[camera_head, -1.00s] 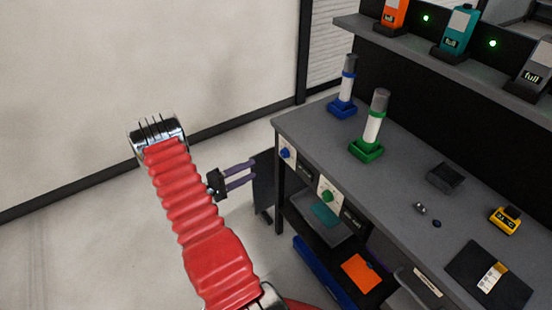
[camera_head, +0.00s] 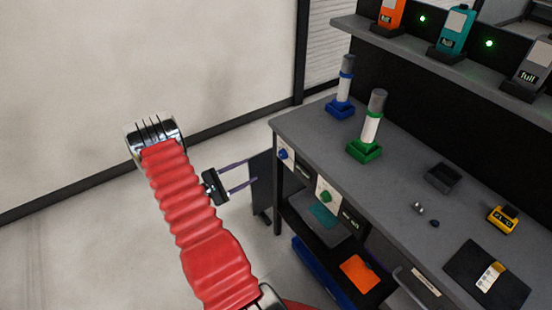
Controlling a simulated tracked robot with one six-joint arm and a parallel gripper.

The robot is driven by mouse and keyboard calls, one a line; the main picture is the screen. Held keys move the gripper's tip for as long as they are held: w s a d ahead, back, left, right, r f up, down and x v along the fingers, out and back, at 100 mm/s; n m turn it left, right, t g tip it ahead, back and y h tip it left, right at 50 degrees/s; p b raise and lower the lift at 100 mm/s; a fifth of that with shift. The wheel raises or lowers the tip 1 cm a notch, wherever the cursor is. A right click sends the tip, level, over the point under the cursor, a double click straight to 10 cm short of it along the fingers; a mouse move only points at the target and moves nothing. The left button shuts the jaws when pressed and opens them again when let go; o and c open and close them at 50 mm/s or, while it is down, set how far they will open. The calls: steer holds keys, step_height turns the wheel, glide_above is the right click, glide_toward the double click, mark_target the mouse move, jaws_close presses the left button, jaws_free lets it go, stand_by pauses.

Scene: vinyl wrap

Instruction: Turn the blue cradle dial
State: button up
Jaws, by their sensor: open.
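The blue cradle dial (camera_head: 283,153) is a small blue knob on a white plate on the bench's front edge, at its left end. A blue cradle (camera_head: 340,109) stands on the bench top behind it, holding an upright white tube with a grey cap. My gripper (camera_head: 254,173) is open and empty, its two thin purple fingers pointing right toward the dial. The fingertips are left of the dial and a little lower in the picture, apart from it.
A green dial (camera_head: 327,197) and green cradle (camera_head: 364,150) are to the right. The bench (camera_head: 400,200) also bears a dark tray (camera_head: 443,177) and a yellow device (camera_head: 502,220). A dark panel (camera_head: 262,190) stands behind my fingertips. The floor at left is clear.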

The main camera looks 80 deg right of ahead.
mark_target(280, 156)
steer(key=x, duration=1.3)
steer(key=shift+s+d, duration=0.3)
steer(key=shift+c, duration=0.6)
steer(key=c, duration=0.9)
